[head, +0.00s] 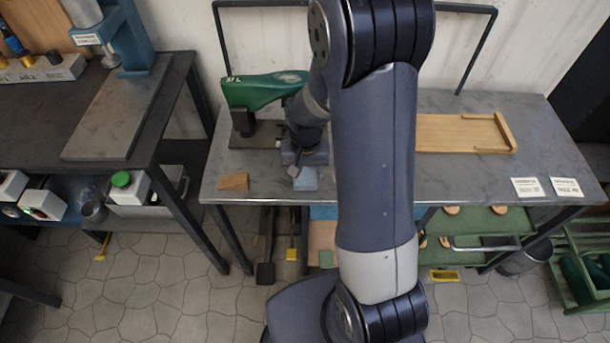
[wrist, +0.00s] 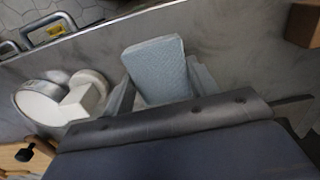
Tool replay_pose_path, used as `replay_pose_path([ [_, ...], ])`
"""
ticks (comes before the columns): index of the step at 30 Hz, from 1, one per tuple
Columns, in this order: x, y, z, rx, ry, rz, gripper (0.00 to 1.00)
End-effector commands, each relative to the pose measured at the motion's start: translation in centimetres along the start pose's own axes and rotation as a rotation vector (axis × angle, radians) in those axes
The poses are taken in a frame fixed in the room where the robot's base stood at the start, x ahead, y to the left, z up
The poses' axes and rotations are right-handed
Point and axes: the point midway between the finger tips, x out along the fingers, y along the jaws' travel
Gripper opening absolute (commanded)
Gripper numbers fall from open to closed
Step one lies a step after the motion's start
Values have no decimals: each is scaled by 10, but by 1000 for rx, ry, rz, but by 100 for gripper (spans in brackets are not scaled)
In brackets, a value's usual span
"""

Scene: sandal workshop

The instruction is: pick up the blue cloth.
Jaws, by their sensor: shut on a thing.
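The blue cloth (head: 305,179) is a small, light blue folded pad near the front edge of the grey metal bench (head: 460,182). In the wrist view the cloth (wrist: 157,66) sits between the two fingers of my gripper (wrist: 160,88), one finger at each side. My gripper (head: 297,170) is shut on the cloth in the head view, low over the bench top. I cannot tell whether the cloth still touches the bench. My arm hides the middle of the bench in the head view.
A wooden block (head: 234,182) lies left of the cloth. A green sewing-machine-like tool (head: 262,90) stands behind. A wooden tray (head: 455,133) and two white cards (head: 527,187) lie to the right. A white round object (wrist: 45,103) shows in the wrist view.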

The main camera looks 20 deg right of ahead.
Motion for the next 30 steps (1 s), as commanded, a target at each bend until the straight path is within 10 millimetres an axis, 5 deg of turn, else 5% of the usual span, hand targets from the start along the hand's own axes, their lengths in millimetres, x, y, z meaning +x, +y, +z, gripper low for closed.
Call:
replay_pose_path([
  [8,-9,0,-1,0,3,-1,34],
  [21,-85,0,-1,0,5,-1,34],
  [30,-101,0,0,0,0,0,34],
])
